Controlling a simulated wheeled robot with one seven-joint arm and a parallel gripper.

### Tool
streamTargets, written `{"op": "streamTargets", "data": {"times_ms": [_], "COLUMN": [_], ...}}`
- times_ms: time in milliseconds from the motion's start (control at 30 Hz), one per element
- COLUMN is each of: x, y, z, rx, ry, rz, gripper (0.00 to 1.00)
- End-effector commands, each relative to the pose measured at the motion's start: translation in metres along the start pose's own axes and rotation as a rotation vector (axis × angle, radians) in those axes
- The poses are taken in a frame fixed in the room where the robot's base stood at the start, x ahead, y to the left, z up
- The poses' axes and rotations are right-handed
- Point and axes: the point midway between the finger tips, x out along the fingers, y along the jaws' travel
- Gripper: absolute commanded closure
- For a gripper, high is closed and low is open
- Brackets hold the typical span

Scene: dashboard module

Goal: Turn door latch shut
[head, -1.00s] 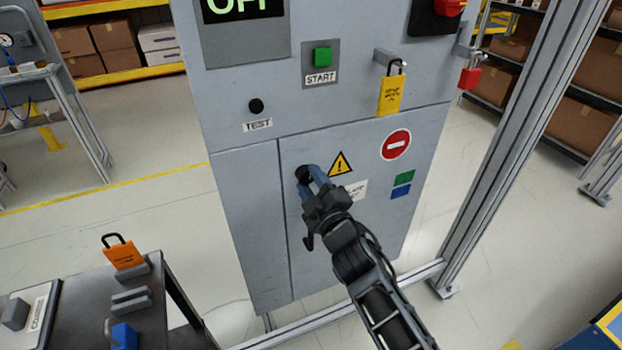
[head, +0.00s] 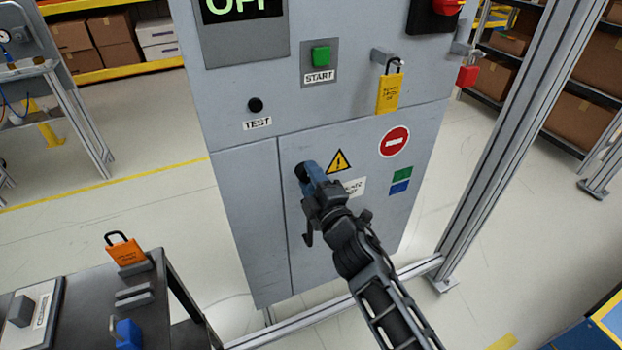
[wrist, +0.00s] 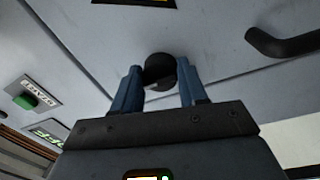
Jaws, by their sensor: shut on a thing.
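The door latch is a round dark knob (wrist: 161,70) on the grey cabinet door (head: 350,245). In the wrist view it sits between the two blue fingers of my gripper (wrist: 158,80), which are shut on it. In the head view my gripper (head: 306,170) is at the door's upper left, and a dark edge of the latch (head: 299,172) shows beside the fingers. The rest of the latch is hidden there. The door lies flush with the cabinet front. I cannot tell the latch's exact angle.
A dark door handle (wrist: 285,43) is near the latch. A yellow padlock (head: 390,92) and a red padlock (head: 467,75) hang higher on the cabinet. A dark bench (head: 85,315) with an orange padlock (head: 125,250) stands lower left. A metal post (head: 520,130) rises at right.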

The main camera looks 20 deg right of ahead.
Motion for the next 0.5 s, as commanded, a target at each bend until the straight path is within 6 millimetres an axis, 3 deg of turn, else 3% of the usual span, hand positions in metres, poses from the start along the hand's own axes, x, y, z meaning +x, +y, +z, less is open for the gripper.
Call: {"op": "streamTargets", "data": {"times_ms": [67,100,367,500], "x": [-0.0001,-0.0001,-0.0001,-0.0001], "y": [-0.0007,-0.0007,-0.0004,-0.0003], "z": [-0.0007,-0.0007,-0.0003,-0.0001], "rx": [-0.003,-0.002,-0.001,-0.001], "ry": [0.001,0.001,0.0,0.0], "rz": [-0.001,-0.001,-0.001,-0.001], "gripper": [0.88,0.57,0.32,0.32]}}
